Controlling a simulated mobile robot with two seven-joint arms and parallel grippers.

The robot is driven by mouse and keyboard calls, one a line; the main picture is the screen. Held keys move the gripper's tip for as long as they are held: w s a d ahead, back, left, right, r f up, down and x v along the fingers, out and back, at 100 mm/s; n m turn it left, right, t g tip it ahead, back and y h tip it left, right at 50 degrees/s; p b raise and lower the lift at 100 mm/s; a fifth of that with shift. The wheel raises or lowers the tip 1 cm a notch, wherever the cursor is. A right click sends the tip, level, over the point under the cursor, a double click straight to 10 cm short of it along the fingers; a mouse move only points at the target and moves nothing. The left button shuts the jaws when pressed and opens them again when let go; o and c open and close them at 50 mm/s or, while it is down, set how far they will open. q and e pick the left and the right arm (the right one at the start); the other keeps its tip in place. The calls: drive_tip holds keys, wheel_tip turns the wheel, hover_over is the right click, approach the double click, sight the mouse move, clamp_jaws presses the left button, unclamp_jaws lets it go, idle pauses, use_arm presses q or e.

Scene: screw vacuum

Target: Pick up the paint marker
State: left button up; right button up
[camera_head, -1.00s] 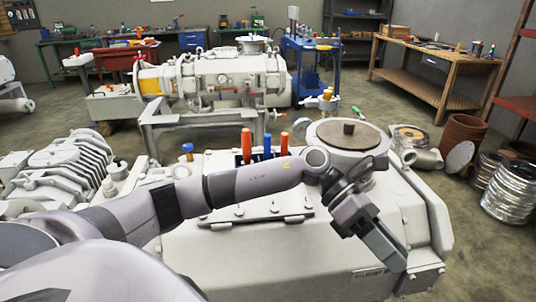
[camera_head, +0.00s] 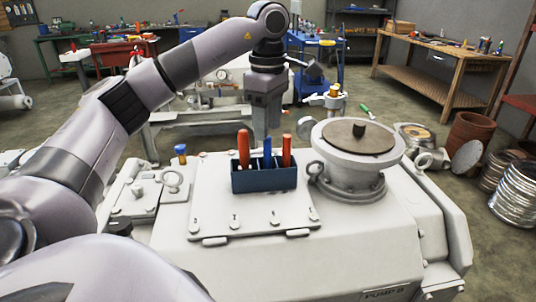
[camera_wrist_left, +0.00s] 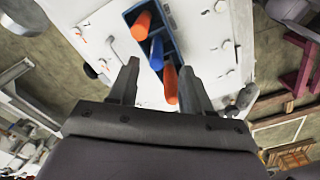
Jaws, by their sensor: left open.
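A small dark blue holder (camera_head: 263,180) stands on the white pump cover. It holds a thick orange-red upright item (camera_head: 243,150), a blue one (camera_head: 267,153) and a slimmer orange-red one (camera_head: 286,151). I cannot tell for certain which of these is the paint marker. My left gripper (camera_head: 265,129) points down, above and behind the holder in the head view. In the left wrist view its fingers (camera_wrist_left: 157,70) are apart, with the blue item (camera_wrist_left: 156,54) and slimmer orange-red item (camera_wrist_left: 170,84) showing between or beyond them. Nothing appears gripped. My right gripper is not in view.
A round flange with a brown lid (camera_head: 352,136) rises right of the holder. A lifting eye (camera_head: 316,169) stands between them. A small blue-topped yellow item (camera_head: 181,152) is at left. The cover plate (camera_head: 250,215) in front is mostly clear.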

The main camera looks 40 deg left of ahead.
sight(268, 149)
use_arm(q)
drive_tip(key=shift+w+a+f, duration=0.1)
drive_tip(key=shift+a+f, duration=0.05)
drive_tip(key=shift+f, duration=3.4)
clamp_jaws()
